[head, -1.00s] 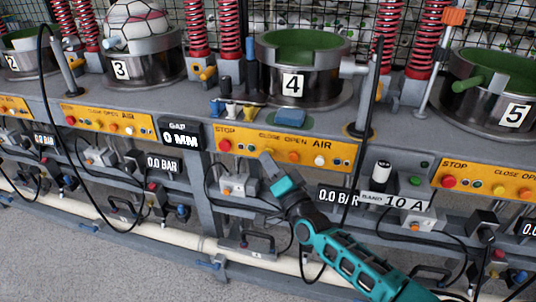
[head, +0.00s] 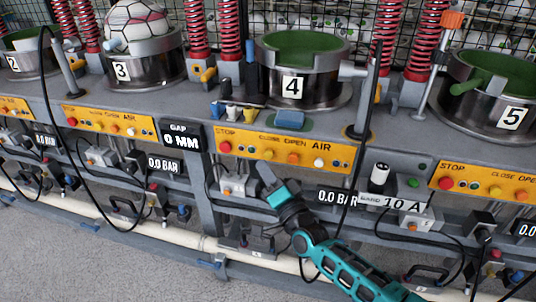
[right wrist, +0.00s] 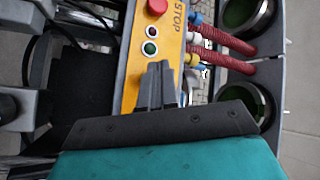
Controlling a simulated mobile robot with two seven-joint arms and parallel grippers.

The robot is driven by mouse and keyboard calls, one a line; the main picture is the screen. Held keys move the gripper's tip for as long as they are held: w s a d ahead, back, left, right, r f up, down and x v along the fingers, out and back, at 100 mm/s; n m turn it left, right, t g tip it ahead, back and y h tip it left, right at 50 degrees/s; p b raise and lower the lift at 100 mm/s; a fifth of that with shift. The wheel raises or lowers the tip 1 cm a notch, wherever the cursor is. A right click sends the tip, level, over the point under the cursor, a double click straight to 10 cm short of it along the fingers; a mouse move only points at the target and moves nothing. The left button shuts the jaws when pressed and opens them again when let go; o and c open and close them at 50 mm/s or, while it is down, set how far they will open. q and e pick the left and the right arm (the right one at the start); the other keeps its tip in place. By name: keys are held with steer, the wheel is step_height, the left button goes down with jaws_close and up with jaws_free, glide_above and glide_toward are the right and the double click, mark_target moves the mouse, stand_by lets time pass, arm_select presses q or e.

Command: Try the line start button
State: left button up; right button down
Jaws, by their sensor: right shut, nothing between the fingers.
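My right gripper (head: 264,172) is shut and empty, just below the station 4 yellow panel (head: 234,148) in the head view. A separate green button (head: 414,182) sits on the grey frame right of station 4, beside a black-and-white knob (head: 380,172). No readable label marks a line start button. Contact with any button cannot be told. My left gripper is not in view.
Drum 4 (head: 293,87) stands above the panel, with drum 5 (head: 513,118) to the right. A ball (head: 136,25) sits on drum 3 (head: 121,71). Black cables hang before the frame. A pale pipe (head: 160,231) runs low along it. Grey floor (head: 120,265) is clear.

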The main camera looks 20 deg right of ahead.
steer(key=s+a, duration=0.1)
steer(key=s+a+p, duration=0.1)
steer(key=s, duration=0.1)
steer(key=shift+s+a+r+p, duration=0.1)
steer(key=shift+s+a+p, duration=0.1)
steer(key=shift+s+p, duration=0.1)
stand_by(0.6)
steer(key=s+d+f+n+g, duration=0.1)
steer(key=s+f+n+g, duration=0.3)
steer(key=s, duration=0.6)
steer(key=s+d+f+n+g+h, duration=0.1)
steer(key=s+f+n+g, duration=0.4)
steer(key=s+f+n, duration=0.3)
steer(key=s+f, duration=0.1)
steer(key=s, duration=0.2)
steer(key=shift+s+d+f+h, duration=0.2)
steer(key=shift+s+f+h, duration=0.05)
steer(key=shift+h, duration=0.05)
